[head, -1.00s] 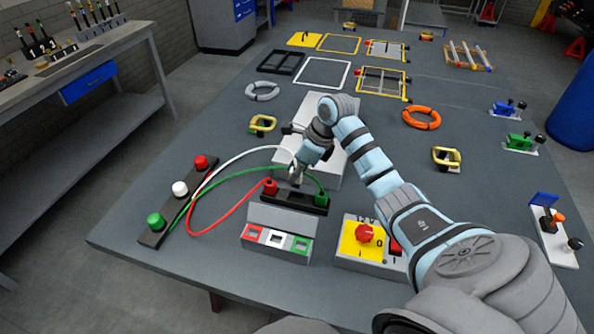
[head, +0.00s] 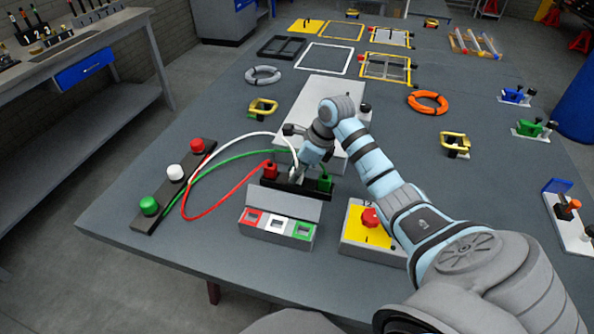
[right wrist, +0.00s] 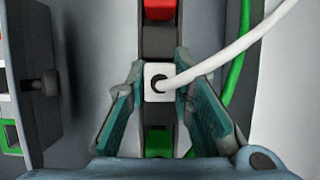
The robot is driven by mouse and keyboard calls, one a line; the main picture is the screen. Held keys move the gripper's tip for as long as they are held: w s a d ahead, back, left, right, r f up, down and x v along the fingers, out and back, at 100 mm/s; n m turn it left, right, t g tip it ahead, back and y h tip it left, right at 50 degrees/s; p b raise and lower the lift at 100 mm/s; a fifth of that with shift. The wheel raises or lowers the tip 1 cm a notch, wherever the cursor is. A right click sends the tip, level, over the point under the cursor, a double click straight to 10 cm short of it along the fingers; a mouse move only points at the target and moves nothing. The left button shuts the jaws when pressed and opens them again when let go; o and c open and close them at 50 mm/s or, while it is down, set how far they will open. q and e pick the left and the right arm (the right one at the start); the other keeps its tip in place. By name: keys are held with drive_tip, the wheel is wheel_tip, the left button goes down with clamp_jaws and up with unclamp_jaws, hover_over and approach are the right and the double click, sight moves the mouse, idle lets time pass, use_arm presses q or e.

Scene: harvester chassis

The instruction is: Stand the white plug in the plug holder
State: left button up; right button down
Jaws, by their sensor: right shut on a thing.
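The white plug (right wrist: 151,91) sits between the fingers of my right gripper (right wrist: 157,95), with its white cable rising from its top. In the head view, my right gripper (head: 296,174) is at the middle of the black plug holder (head: 292,187). The red plug (head: 270,170) stands at the holder's left end and the green plug (head: 325,182) at its right end. In the right wrist view, the white plug is in line with both, over the holder's dark strip (right wrist: 158,43). Its lower end is hidden, so I cannot tell whether it is seated. My left gripper is out of view.
A black bar with red, white and green cable ends (head: 175,180) lies at the left. A grey box with three coloured sockets (head: 277,228) stands in front of the holder. A yellow switch box (head: 365,235) is right of it, and a white block (head: 330,100) lies behind.

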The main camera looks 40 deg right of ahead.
drive_tip(key=c, duration=1.3)
unclamp_jaws()
drive_tip(key=shift+r, duration=0.1)
drive_tip(key=shift+r, duration=0.1)
drive_tip(key=v, duration=1.2)
drive_tip(key=shift+a, duration=0.1)
